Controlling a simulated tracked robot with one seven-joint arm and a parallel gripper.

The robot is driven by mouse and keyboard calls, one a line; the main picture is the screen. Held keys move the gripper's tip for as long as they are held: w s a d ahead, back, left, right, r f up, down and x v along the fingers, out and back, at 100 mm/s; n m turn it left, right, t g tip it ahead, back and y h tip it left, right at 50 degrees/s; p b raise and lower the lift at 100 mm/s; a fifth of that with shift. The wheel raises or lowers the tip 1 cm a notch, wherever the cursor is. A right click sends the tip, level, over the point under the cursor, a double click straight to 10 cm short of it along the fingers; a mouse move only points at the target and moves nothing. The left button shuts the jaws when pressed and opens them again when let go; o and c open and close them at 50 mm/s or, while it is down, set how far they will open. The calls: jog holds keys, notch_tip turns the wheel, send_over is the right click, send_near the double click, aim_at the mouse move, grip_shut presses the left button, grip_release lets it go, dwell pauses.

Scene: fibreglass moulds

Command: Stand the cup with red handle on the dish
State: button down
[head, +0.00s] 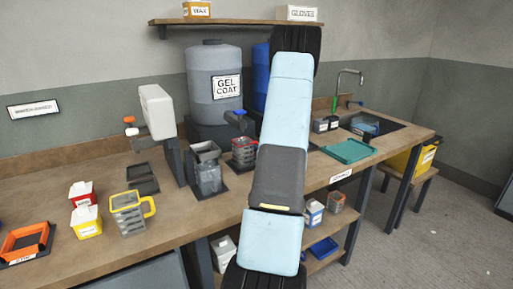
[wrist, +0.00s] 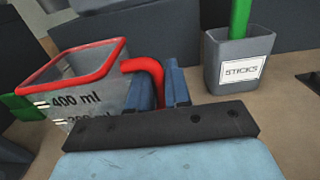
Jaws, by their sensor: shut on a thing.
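The cup with red handle (wrist: 85,85) shows in the wrist view, a grey measuring cup with a red rim and marks such as 400 ml. My gripper (wrist: 165,88) is shut on its curved red handle. The cup stands roughly upright; its base is hidden, so I cannot tell whether it touches anything. In the head view my arm hides the gripper. A red-marked container (head: 243,152) shows left of the arm; I cannot tell whether it is the same cup. A shallow teal tray (head: 347,151), possibly the dish, lies on the bench right of the arm.
A grey sticks holder (wrist: 238,68) stands close right of the cup. A green part (wrist: 22,108) shows at the cup's left. A yellow-handled cup (head: 130,215), gel coat drum (head: 214,85) and sink (head: 375,130) are along the bench.

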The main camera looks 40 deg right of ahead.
jog(key=c, duration=1)
grip_release()
jog(key=shift+f, duration=0.1)
jog(key=v, duration=1.4)
jog(key=shift+d, duration=0.1)
